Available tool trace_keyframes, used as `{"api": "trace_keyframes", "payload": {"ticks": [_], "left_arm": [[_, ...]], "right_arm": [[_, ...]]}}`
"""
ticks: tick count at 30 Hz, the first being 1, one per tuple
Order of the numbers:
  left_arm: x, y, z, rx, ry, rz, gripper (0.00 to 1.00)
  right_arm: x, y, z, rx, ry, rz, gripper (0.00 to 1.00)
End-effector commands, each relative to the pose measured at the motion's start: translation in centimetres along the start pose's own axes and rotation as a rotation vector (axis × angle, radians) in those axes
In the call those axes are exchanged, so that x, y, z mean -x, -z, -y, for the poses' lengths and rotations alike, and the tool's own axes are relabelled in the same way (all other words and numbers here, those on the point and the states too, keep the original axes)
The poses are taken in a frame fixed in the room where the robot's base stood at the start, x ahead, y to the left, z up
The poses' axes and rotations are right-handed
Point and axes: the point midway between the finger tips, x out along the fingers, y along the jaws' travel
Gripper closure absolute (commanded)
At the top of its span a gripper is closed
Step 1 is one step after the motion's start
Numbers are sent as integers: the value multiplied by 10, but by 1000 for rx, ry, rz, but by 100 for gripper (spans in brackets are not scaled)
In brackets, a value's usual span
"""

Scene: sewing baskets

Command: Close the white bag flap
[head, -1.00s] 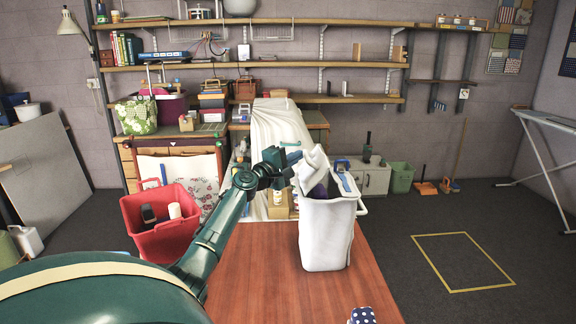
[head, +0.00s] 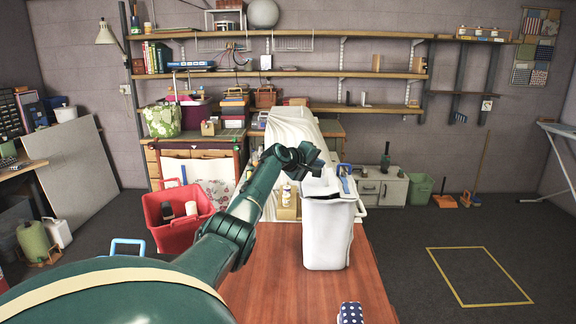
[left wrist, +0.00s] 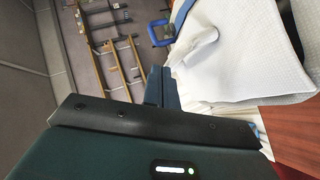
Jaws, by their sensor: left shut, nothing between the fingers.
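The white bag (head: 327,235) stands upright on the red-brown wooden table, with a blue strap or handle at its top right. Its white flap (head: 318,186) lies low across the bag's top, and the purple contents do not show. My left gripper (head: 312,160) is shut and empty just above the flap's far left side. In the left wrist view the shut fingers (left wrist: 162,86) are close beside the wrinkled white flap (left wrist: 200,48); I cannot tell whether they touch. My right gripper is not in view.
A dark blue dotted item (head: 350,312) lies at the table's near edge. A red basket (head: 180,232) stands left of the table. A light bottle (head: 286,195) is behind my left arm. The table (head: 285,285) is clear in front of the bag.

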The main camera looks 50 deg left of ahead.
Motion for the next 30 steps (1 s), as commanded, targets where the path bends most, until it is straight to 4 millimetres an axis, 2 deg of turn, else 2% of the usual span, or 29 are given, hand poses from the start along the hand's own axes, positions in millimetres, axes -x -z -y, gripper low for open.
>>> {"api": "trace_keyframes", "payload": {"ticks": [11,30], "left_arm": [[-10,-10,2,2,-3,0,100],[-10,-10,1,2,-4,-1,100]], "right_arm": [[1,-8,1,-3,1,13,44],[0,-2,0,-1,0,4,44]]}}
